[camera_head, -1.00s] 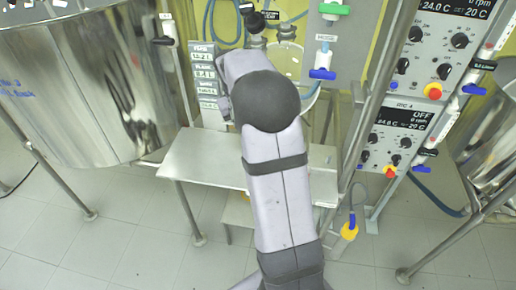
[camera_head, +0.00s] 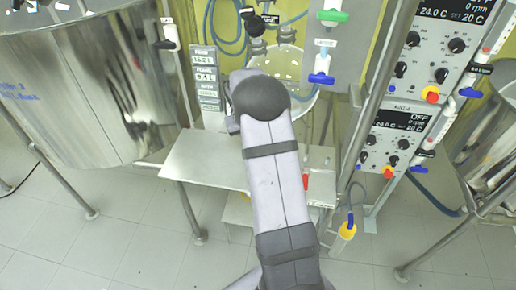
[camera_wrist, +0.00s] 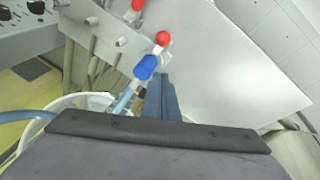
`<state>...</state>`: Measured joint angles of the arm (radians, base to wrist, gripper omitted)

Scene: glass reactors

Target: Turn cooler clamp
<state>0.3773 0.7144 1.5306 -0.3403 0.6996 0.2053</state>
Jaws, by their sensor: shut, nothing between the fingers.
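I cannot tell for certain which part is the cooler clamp. In the wrist view, a blue-capped valve (camera_wrist: 146,67) with a light-blue hose (camera_wrist: 124,102) sits just left of my gripper (camera_wrist: 163,80). A red-capped valve (camera_wrist: 163,38) is just beyond it, and another red cap (camera_wrist: 138,5) shows at the top edge. My gripper's fingers are together with nothing between them. They appear close to the blue valve, but contact cannot be told. In the head view my arm hides the gripper.
In the head view, a blue valve (camera_head: 321,79) and a green valve (camera_head: 333,15) sit on a grey panel. A metal table (camera_head: 205,160) stands below. A large steel vessel (camera_head: 85,90) is at left, control boxes (camera_head: 398,135) at right. A white bucket (camera_wrist: 75,102) shows in the wrist view.

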